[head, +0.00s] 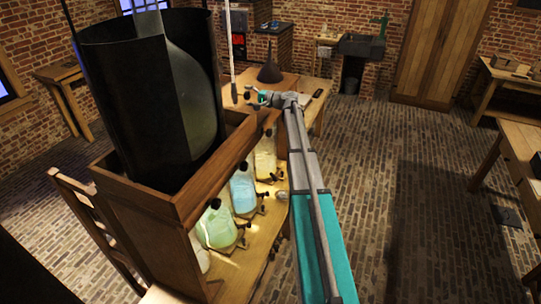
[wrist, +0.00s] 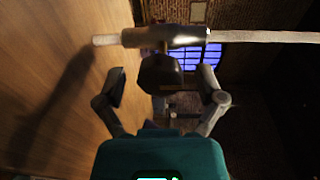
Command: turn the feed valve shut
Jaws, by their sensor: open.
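In the wrist view, a dark faceted knob (wrist: 160,76), apparently the feed valve's handle, sits under a metal valve body (wrist: 178,38) that lies sideways across the picture. A pale tube (wrist: 265,36) runs from it to the right, and a short pale stub (wrist: 105,41) shows on the left. My gripper (wrist: 160,88) is open, with one finger on each side of the knob and a visible gap on both sides. In the head view my gripper (head: 264,98) is small, beside the wooden stand's far end; the valve cannot be made out clearly there.
A wooden panel (wrist: 50,110) stands close on the wrist view's left. In the head view, the wooden stand (head: 150,205) holds a large dark cylinder (head: 125,100). The brick floor (head: 390,200) on the right is open.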

